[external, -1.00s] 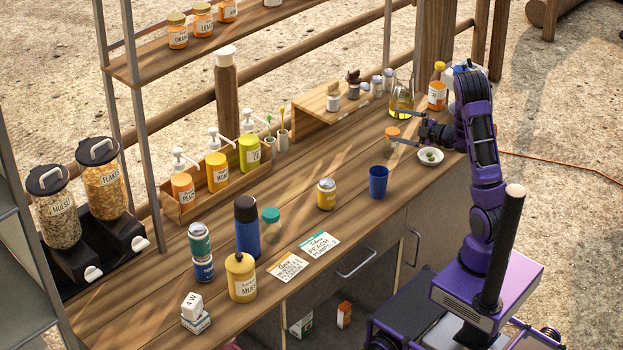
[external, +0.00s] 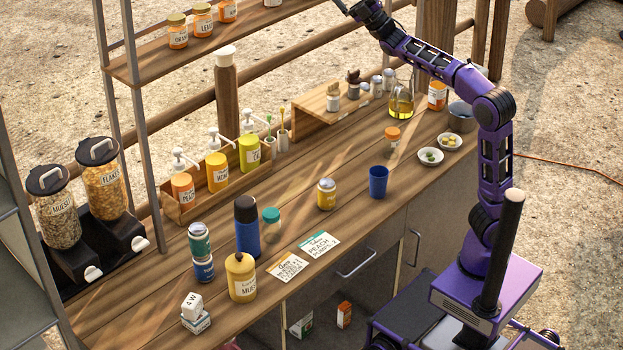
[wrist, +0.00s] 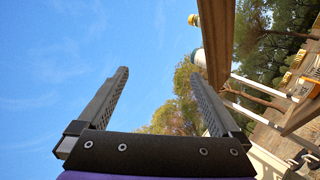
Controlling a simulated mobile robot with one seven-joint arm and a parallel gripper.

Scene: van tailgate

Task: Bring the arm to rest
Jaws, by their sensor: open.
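My purple arm (external: 440,65) rises from its base at the right of the external view and reaches up and left over the back of the counter. My gripper (wrist: 160,75) is open in the wrist view, its two dark fingers spread with only sky and some treetops between them. It holds nothing. In the external view the gripper is mostly cut off by the top edge, near the upper shelf's right side. How far it is from that shelf is hard to tell.
The wooden counter (external: 345,222) carries a blue cup (external: 378,182), an orange-capped jar (external: 392,138), two small bowls, a glass jug (external: 401,103) and several bottles. An upper shelf (external: 150,68) with jars stands at left. A wooden beam (wrist: 217,45) is right of the fingers in the wrist view.

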